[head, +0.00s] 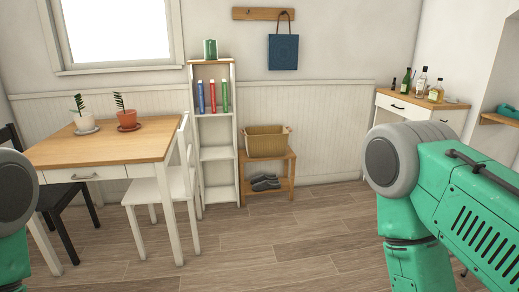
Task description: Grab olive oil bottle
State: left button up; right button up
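Several bottles stand on the wooden top of a white cabinet (390,106) at the right, far from me. One is a dark green bottle (406,81). Beside it is a clear, pale-labelled bottle (421,84), with a shorter amber bottle (436,93) to its right. A small dark thing (393,84) is at the left end. The labels are too small to read, so I cannot tell which is olive oil. My green arms show at both sides, but neither gripper is in view. My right arm covers part of the cabinet's front.
A wooden table (101,150) with two potted plants and a white chair (167,190) stand at the left. A narrow shelf (216,154) and a low bench (281,167) line the back wall. The middle floor (270,245) is clear.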

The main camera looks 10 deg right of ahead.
aim_at(407, 81)
jog(key=i+z, duration=0.2)
jog(key=i, duration=0.3)
jog(key=i+z, duration=0.25)
jog(key=i, duration=0.25)
jog(key=i+j+z, duration=0.2)
jog(key=i, duration=0.35)
jog(key=i+j+z, duration=0.2)
jog(key=i, duration=0.3)
jog(key=i+l+z, duration=0.25)
jog(key=i, duration=0.4)
jog(key=i+z, duration=0.25)
jog(key=i, duration=0.4)
jog(key=i+j+z, duration=0.25)
jog(key=i, duration=0.4)
jog(key=i+j+z, duration=0.25)
jog(key=i, duration=0.4)
jog(key=i+j+z, duration=0.2)
jog(key=i+z, duration=0.15)
jog(key=i, duration=0.15)
jog(key=i+j+z, duration=0.3)
jog(key=i, duration=0.15)
